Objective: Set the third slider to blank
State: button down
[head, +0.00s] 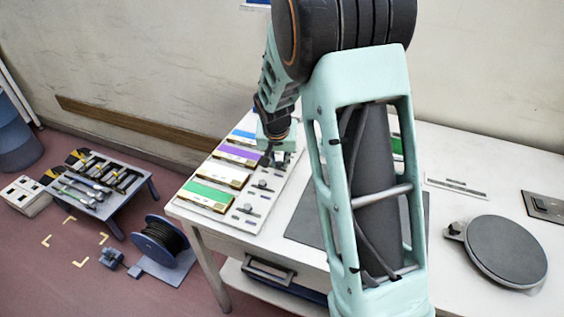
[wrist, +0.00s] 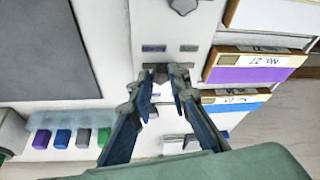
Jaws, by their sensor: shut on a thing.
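A pale slider panel (head: 239,225) on the table carries a row of small dark knobs beside coloured cards. My gripper (head: 275,160) points down over the panel, level with the purple card (head: 237,154). In the wrist view my gripper (wrist: 164,73) is shut on a slider knob (wrist: 160,75), which its fingertips largely hide. The purple card (wrist: 245,76), labelled No. 27, is just right of it. Another slider's knob (wrist: 183,5) shows at the top edge.
A green card (head: 208,194) is at the table's near left. A dark mat (head: 308,222) lies right of the panel. A round grey plate (head: 499,250) is at the right. Coloured blocks (wrist: 62,138) stand at the lower left in the wrist view.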

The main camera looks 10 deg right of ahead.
jog(key=shift+w+a, duration=0.4)
jog(key=shift+a, duration=0.2)
jog(key=c, duration=1.8)
grip_release()
jog(key=shift+r, duration=0.1)
jog(key=v, duration=1.1)
jog(key=shift+s+r, duration=0.3)
jog(key=shift+r, duration=0.05)
